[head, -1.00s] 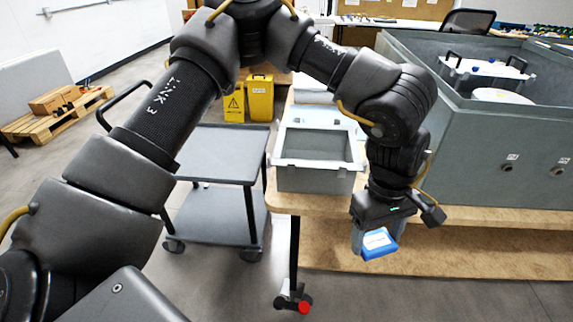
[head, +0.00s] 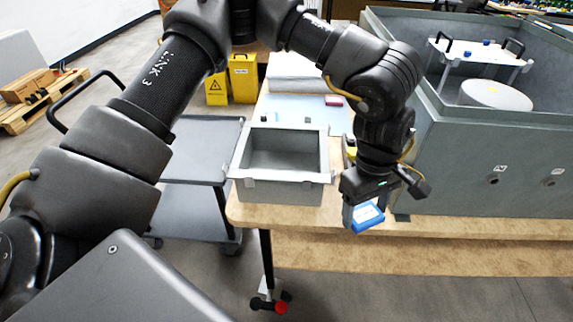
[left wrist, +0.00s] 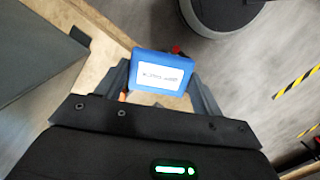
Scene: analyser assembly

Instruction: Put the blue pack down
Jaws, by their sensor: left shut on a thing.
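The blue pack (head: 367,217) has a white label and is held by my left gripper (head: 362,212). In the head view it hangs just in front of the wooden table's front edge, right of the grey bin. In the left wrist view the blue pack (left wrist: 160,73) sits between the two fingers of my left gripper (left wrist: 162,85), its label facing the camera. The gripper is shut on it. My right gripper is not in view.
An open grey bin (head: 285,190) stands on the wooden table (head: 330,217). A large grey enclosure (head: 480,165) fills the right side. A dark cart (head: 190,170) stands left of the table. Yellow bins (head: 243,78) stand behind.

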